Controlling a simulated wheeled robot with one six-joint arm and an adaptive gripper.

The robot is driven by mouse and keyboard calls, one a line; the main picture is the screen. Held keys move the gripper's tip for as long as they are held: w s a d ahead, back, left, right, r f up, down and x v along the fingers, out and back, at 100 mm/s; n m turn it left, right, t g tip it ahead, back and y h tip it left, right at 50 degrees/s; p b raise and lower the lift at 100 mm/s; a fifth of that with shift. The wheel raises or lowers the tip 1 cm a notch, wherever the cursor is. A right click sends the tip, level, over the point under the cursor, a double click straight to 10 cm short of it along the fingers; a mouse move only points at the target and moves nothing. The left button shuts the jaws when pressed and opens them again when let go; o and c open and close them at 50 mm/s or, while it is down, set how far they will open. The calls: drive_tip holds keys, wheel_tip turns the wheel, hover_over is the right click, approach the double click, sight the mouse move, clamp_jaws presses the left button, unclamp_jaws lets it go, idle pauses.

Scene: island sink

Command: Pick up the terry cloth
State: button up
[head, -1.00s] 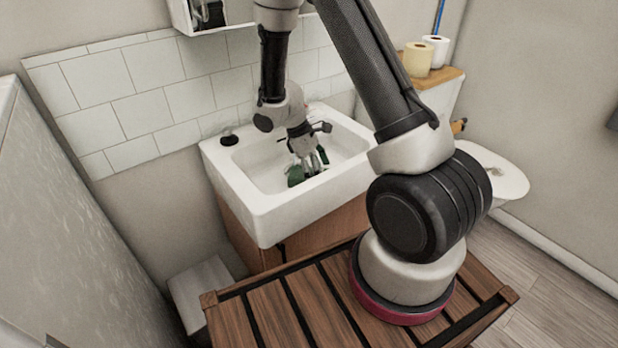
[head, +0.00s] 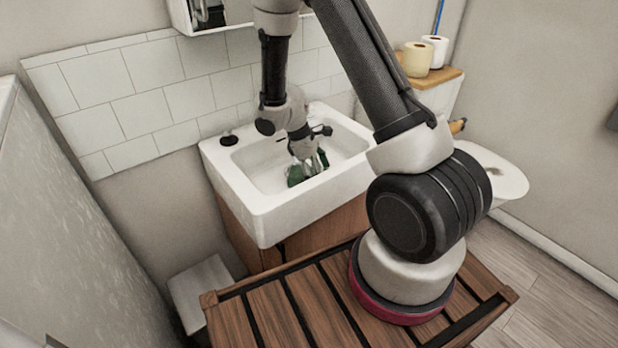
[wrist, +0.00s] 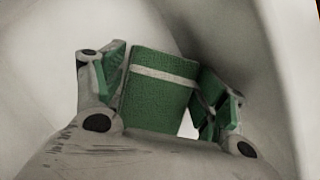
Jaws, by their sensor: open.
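The terry cloth (wrist: 160,88) is green with a pale stripe across its upper part. In the wrist view it lies between the two fingers of my gripper (wrist: 166,90), which are open on either side of it. The left finger looks very close to the cloth's edge; I cannot tell whether it touches. In the head view my gripper (head: 307,163) points down into the white sink basin (head: 262,172). The green cloth (head: 295,175) shows beside the fingers there, mostly hidden by them.
The sink's rim (head: 300,203) surrounds the gripper closely. A tiled wall (head: 140,100) stands behind it. Paper rolls (head: 418,58) stand on a wooden shelf at the right, above a toilet (head: 495,172). A small white stool (head: 198,290) is at lower left.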

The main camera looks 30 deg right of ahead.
drive_tip(key=shift+c, duration=0.4)
drive_tip(key=c, duration=0.7)
drive_tip(key=shift+o, duration=0.2)
drive_tip(key=shift+r, duration=0.15)
wheel_tip(320, 180, up, 28)
drive_tip(key=shift+r, duration=0.15)
